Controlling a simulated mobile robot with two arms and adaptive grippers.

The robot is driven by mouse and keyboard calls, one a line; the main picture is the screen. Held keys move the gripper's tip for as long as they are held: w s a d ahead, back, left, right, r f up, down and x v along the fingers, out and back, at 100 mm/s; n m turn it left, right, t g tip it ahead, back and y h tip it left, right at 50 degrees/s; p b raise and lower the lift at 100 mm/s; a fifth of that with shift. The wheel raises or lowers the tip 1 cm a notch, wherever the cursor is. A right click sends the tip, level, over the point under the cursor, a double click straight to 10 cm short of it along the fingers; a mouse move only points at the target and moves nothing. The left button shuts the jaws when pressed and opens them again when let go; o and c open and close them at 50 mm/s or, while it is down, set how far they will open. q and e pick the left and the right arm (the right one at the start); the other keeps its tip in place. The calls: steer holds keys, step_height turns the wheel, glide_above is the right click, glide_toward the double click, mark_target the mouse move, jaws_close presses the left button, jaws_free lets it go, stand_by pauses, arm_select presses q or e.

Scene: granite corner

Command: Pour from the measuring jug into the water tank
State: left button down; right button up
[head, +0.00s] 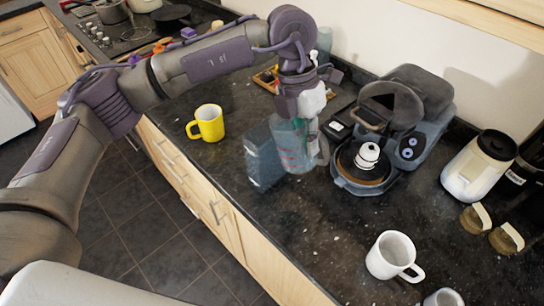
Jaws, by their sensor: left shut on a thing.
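The measuring jug (291,147) is clear with a greenish tint and red markings. My left gripper (304,102) is shut on it from above, and the gripper partly hides its top. The jug looks upright. The water tank (258,158) is a translucent blue-grey box on the dark counter, just left of the jug. The jug overlaps the tank's right side in the picture, and I cannot tell whether they touch. Liquid in either one cannot be made out. My right gripper is not in view.
A coffee machine (428,110) with a raised lid stands right of the jug. A yellow mug (209,123) is left of the tank. A white mug (392,255) stands near the front edge. A white canister (478,166) and jars stand at right. The counter between jug and white mug is clear.

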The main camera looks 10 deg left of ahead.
arm_select(q)
steer(key=shift+h, duration=0.3)
stand_by(0.5)
steer(key=shift+r+g+b, duration=0.1)
steer(key=shift+g+b, duration=0.2)
stand_by(0.3)
steer(key=shift+r+h, duration=0.15)
steer(key=shift+h, duration=0.25)
steer(key=shift+r+g+h, duration=0.1)
steer(key=shift+g+h, duration=0.2)
steer(key=shift+w+r+g+h+b, duration=0.1)
steer(key=shift+r+g+h+b, duration=0.2)
steer(key=shift+r+h+b, duration=0.15)
stand_by(1.1)
steer(key=shift+a+h, duration=0.1)
steer(key=shift+h, duration=0.15)
steer(key=shift+r, duration=0.1)
stand_by(0.4)
steer(key=shift+w+a+r+g+h, duration=0.1)
steer(key=shift+r+g+h, duration=0.1)
steer(key=shift+g+h, duration=0.1)
steer(key=shift+r+g+h, duration=0.2)
steer(key=shift+g+h, duration=0.1)
stand_by(0.8)
